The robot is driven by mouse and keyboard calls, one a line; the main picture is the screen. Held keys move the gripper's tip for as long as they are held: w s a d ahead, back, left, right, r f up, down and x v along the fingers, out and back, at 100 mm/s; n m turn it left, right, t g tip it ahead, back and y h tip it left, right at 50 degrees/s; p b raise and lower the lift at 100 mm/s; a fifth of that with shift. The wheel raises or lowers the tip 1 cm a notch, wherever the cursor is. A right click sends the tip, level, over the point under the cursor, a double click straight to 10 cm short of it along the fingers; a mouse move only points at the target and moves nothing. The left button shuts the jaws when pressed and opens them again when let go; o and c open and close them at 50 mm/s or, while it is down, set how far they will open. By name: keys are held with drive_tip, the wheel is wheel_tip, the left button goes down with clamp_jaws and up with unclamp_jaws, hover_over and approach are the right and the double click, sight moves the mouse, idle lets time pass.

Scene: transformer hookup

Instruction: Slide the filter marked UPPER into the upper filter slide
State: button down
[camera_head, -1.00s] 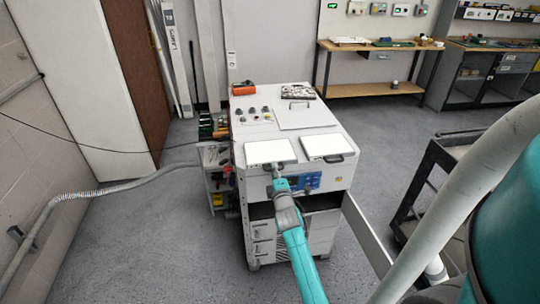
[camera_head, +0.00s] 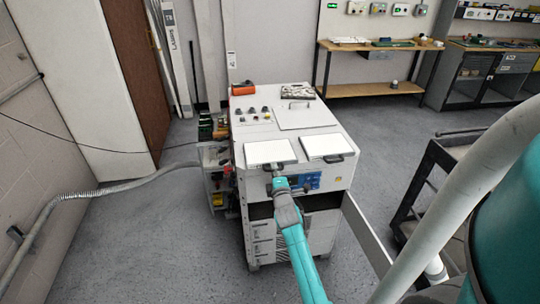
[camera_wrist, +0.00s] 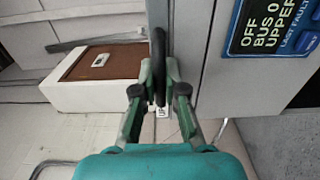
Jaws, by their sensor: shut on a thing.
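Two flat white filters lie on top of the front of the white cabinet (camera_head: 290,188): a left filter (camera_head: 269,151) and a right filter (camera_head: 324,145). The right one has a dark handle (camera_head: 333,158) on its front edge. My gripper (camera_head: 272,170) is at the front edge of the left filter. In the wrist view my gripper (camera_wrist: 160,88) is shut on a dark loop handle (camera_wrist: 158,55), seen edge-on between the fingers. I cannot read any UPPER mark on either filter. I cannot make out the upper filter slide.
A blue display panel (camera_head: 305,182) is on the cabinet front; in the wrist view the display (camera_wrist: 270,28) reads "OFF BUS 0 UPPER". An opening (camera_head: 262,211) shows below. A dark cart (camera_head: 410,192) stands at the right. A grey hose (camera_head: 85,192) runs along the left floor.

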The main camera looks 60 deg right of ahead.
drive_tip(key=shift+v, duration=1.7)
drive_tip(key=c, duration=1)
unclamp_jaws()
drive_tip(key=shift+c, duration=0.2)
drive_tip(key=v, duration=0.7)
drive_tip(key=shift+c, duration=0.6)
drive_tip(key=shift+x, duration=5.15)
